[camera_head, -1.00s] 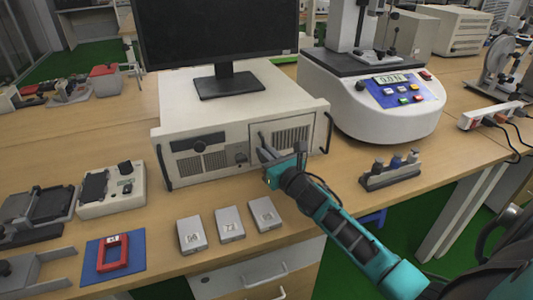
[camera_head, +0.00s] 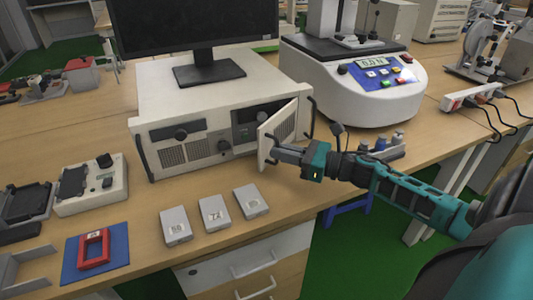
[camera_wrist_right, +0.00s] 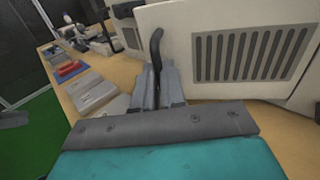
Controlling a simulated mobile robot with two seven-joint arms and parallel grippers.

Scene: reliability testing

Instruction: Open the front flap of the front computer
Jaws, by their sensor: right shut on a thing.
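The front computer (camera_head: 215,95) is a cream case lying flat on the bench, with black handles at its front corners. Its front flap (camera_head: 265,148), a cream panel with a vent grille, stands swung outward at an angle, its free left edge away from the case. The flap also shows in the right wrist view (camera_wrist_right: 215,25). My right gripper (camera_head: 280,151) is shut on the flap near its free edge. In the wrist view a curved black piece (camera_wrist_right: 156,50) stands at the fingers (camera_wrist_right: 158,85).
A monitor (camera_head: 195,25) stands on the computer. A white test machine (camera_head: 350,85) is close at the right. Three small grey boxes (camera_head: 213,214) lie in front, with a red frame on a blue mat (camera_head: 120,255) to their left. A dark rack (camera_head: 380,148) sits behind my right arm.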

